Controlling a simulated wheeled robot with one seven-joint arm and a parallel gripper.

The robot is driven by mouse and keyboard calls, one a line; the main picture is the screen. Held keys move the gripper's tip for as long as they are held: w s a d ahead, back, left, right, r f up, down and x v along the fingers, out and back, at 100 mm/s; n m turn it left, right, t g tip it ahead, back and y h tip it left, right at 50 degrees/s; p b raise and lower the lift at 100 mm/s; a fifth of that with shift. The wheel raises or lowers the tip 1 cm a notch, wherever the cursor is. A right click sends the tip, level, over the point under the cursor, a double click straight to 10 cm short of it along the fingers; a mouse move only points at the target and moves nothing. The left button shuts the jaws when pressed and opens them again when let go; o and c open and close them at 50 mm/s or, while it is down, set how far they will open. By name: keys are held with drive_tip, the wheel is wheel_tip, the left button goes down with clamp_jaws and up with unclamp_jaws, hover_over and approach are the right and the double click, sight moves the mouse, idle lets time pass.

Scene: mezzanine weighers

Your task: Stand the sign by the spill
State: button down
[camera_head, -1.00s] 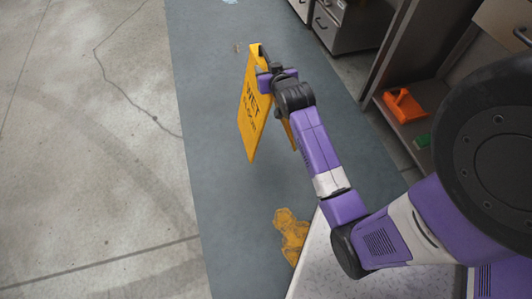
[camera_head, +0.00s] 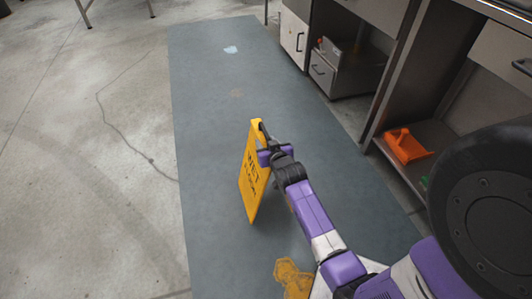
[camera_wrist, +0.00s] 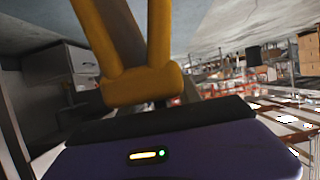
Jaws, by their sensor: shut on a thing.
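The yellow wet floor sign (camera_head: 253,180) hangs from my gripper (camera_head: 264,140), with its lettered face toward the left. My gripper is shut on the sign's top. The wrist view shows the sign's yellow top and handle (camera_wrist: 140,85) close in front of my gripper; the fingertips are not clear there. I cannot tell whether the sign's foot touches the floor. A small pale blue patch (camera_head: 230,50), which looks like the spill, lies on the grey floor strip farther ahead, apart from the sign.
Metal cabinets (camera_head: 335,70) and a shelf with an orange object (camera_head: 406,146) line the right side. Bare concrete (camera_head: 90,170) lies left.

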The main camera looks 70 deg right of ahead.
drive_tip(key=shift+f+b, duration=0.85)
drive_tip(key=shift+f, duration=1.2)
drive_tip(key=c, duration=0.8)
unclamp_jaws()
drive_tip(key=shift+f, duration=0.15)
drive_tip(key=shift+c, duration=0.2)
